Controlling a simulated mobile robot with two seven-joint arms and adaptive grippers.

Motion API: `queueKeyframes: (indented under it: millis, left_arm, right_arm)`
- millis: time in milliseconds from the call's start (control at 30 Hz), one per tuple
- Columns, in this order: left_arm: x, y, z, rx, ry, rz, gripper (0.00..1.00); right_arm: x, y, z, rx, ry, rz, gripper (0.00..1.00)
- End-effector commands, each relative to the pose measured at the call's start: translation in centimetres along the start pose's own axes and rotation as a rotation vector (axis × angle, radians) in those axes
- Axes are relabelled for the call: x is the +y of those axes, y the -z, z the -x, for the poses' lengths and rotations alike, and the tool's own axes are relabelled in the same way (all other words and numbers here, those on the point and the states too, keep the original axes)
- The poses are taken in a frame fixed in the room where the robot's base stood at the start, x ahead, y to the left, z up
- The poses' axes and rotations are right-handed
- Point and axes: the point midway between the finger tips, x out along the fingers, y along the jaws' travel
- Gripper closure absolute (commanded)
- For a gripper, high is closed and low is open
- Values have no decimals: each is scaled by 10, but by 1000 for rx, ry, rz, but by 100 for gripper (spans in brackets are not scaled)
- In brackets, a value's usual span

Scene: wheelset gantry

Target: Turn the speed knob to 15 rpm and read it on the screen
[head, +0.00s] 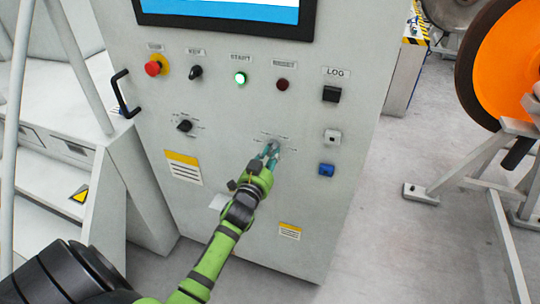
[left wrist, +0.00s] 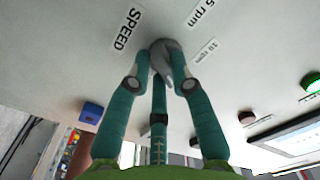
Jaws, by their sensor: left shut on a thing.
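The grey speed knob (left wrist: 170,58) sits on the pale panel between the fingers of my left gripper (left wrist: 163,75), which is shut on it. Beside the knob are the labels "SPEED" (left wrist: 126,28), "10 rpm" (left wrist: 206,50) and one partly cut by the top edge, ending in "5 rpm" (left wrist: 199,12). I cannot tell which mark the knob points at. In the head view my left gripper (head: 268,155) reaches the panel's lower middle and mostly hides the knob. The screen (head: 235,10) is cut off at the top; no speed reading is visible. My right gripper is not in view.
The cabinet (head: 330,215) also carries a red emergency button (head: 154,67), two black selectors (head: 195,72) (head: 185,125), a lit green START button (head: 240,78), a dark red button (head: 283,84) and a blue switch (head: 326,169). An orange wheel (head: 505,65) stands at right.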

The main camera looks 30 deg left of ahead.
Motion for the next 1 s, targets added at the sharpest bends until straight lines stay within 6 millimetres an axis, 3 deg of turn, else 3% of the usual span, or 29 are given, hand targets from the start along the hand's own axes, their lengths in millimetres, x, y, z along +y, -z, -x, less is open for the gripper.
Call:
queueKeyframes:
  millis: [567,600,633,667,1000]
  left_arm:
    - [0,0,0,2,0,-33,100]
    - [0,0,0,2,1,-33,70]
    - [0,0,0,2,1,-33,58]
    - [0,0,0,2,1,-33,54]
    - [0,0,1,1,0,-32,54]
  right_arm:
    - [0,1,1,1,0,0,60]
    - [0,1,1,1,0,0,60]
    - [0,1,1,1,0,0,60]
    - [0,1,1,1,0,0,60]
    - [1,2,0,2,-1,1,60]
